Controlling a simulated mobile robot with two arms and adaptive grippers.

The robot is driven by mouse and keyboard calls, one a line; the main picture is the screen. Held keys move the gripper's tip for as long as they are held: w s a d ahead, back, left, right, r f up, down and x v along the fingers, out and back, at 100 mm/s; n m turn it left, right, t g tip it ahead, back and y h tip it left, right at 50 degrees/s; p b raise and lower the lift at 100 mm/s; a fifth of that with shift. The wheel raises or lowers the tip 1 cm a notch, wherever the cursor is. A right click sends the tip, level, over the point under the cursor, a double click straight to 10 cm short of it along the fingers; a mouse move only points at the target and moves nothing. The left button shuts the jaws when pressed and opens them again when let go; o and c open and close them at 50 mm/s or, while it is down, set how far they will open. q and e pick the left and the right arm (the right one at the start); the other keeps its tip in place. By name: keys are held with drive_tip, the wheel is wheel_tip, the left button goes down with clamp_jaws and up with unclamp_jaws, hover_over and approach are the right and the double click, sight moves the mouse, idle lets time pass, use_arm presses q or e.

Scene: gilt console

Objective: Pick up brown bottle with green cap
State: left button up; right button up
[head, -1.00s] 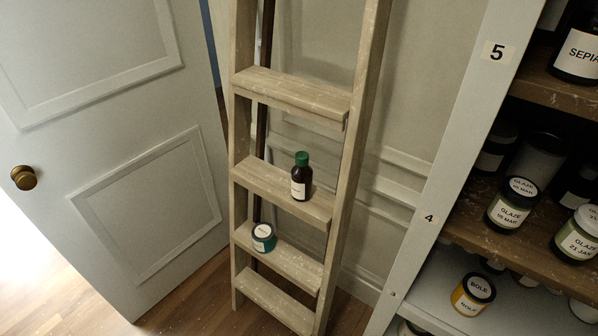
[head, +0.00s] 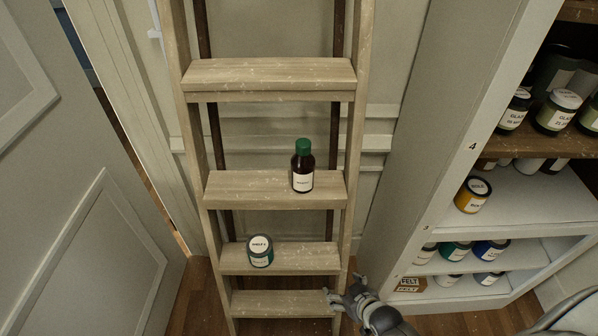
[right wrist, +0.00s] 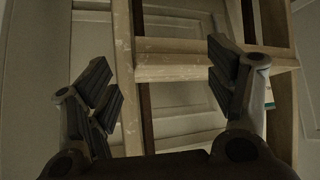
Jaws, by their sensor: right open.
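The brown bottle with green cap (head: 302,167) stands upright on a ladder step (head: 245,188) in the head view, toward the step's right end. It has a white label. My right gripper (head: 343,294) is open and empty, low at the ladder's right side, below and right of the bottle and apart from it. In the right wrist view the open fingers (right wrist: 165,85) face the ladder, with nothing between them but rails and door panels behind. I cannot make out the bottle there. My left gripper is not in view.
A teal jar (head: 260,251) stands on the step below the bottle. A shelf unit (head: 415,180) with several paint jars, including a yellow one (head: 472,194), stands at the right. A panelled door (head: 80,230) is at the left. The upper step (head: 270,76) is bare.

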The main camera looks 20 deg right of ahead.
drive_tip(key=w+a+r+t+y+b, duration=0.15)
drive_tip(key=w+r, duration=0.25)
drive_tip(key=r, duration=0.5)
drive_tip(key=w+a+r+t, duration=0.15)
drive_tip(key=w+r, duration=0.25)
drive_tip(key=r, duration=0.5)
drive_tip(key=n+t+y, duration=0.2)
drive_tip(key=t+y, duration=0.1)
drive_tip(key=t, duration=0.3)
approach(302, 162)
drive_tip(key=w+f, duration=0.2)
drive_tip(key=x, duration=0.3)
drive_tip(key=shift+w+p, duration=0.4)
drive_tip(key=shift+w+a, duration=0.15)
drive_tip(key=shift+w, duration=0.6)
drive_tip(key=p+x, duration=0.1)
drive_tip(key=x, duration=0.3)
drive_tip(key=shift+w+p, duration=0.15)
drive_tip(key=shift+p, duration=0.2)
drive_tip(key=shift+w, duration=0.2)
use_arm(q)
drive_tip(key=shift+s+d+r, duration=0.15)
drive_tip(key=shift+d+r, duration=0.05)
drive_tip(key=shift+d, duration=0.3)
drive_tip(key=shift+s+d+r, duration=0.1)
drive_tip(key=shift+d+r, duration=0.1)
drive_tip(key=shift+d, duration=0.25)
use_arm(e)
drive_tip(key=shift+c, duration=0.3)
